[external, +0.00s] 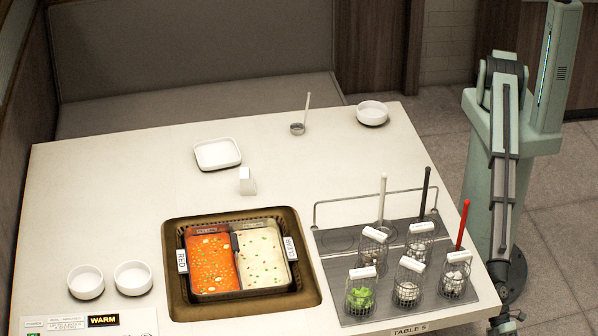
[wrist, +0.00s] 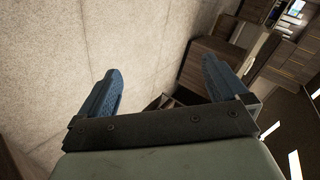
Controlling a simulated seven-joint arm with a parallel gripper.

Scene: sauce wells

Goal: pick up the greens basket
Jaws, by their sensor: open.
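The greens basket (external: 360,297) is a wire basket with bright green leaves and a white tag on its handle. It stands at the front left of the grey rack tray (external: 330,262) on the table. My gripper (external: 507,322) hangs low beside the table's front right corner, to the right of the basket and well apart from it. In the wrist view my gripper (wrist: 160,90) shows two blue fingers spread wide with nothing between them. That view faces floor and wall, and no basket shows in it.
Several other wire baskets, one a mushroom-like basket (external: 409,288), crowd beside the greens. Upright handles in white, black and red (external: 463,225) rise behind them. A two-part pot (external: 240,262) of red and white broth sits to the left. The table's right edge lies between my gripper and the baskets.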

